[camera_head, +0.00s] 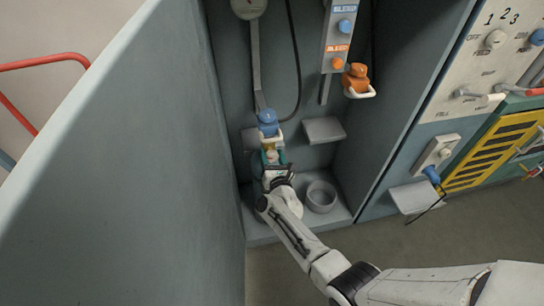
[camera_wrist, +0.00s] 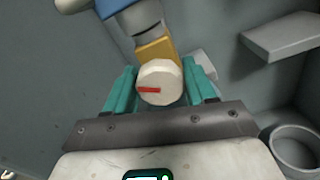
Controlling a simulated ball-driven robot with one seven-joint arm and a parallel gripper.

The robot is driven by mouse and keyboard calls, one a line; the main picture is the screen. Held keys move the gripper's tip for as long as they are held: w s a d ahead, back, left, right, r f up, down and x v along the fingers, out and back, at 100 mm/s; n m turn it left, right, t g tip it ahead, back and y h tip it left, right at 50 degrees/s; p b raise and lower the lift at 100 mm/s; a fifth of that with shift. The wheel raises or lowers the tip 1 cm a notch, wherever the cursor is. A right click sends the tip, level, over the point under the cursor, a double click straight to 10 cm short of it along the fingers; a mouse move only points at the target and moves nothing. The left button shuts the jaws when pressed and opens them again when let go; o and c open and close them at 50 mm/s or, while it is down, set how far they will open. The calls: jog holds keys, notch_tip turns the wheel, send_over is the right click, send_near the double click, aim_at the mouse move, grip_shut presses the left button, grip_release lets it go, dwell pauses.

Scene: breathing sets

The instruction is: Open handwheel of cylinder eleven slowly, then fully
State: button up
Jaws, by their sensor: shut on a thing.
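A round cream-white handwheel (camera_wrist: 160,84) with a red bar mark faces the camera in the wrist view. The red bar lies nearly level. Behind the handwheel are a yellow block (camera_wrist: 156,50), a grey collar and a blue part (camera_wrist: 116,6). The blue fitting also shows in the head view (camera_head: 268,118), low in the cabinet. My gripper (camera_wrist: 160,72) has teal fingers, one on each side of the handwheel, shut on it. In the head view my gripper (camera_head: 272,158) is just below the blue fitting and hides most of the handwheel. I can read no cylinder number.
A grey bowl (camera_head: 320,197) stands on the cabinet floor to the right. An empty grey shelf (camera_head: 324,130) and an orange fitting (camera_head: 356,78) in a white holder are on the right side. The cabinet's left wall (camera_head: 150,170) stands close to my arm. A numbered panel (camera_head: 490,60) is farther right.

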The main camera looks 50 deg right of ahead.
jog(key=shift+n, duration=0.4)
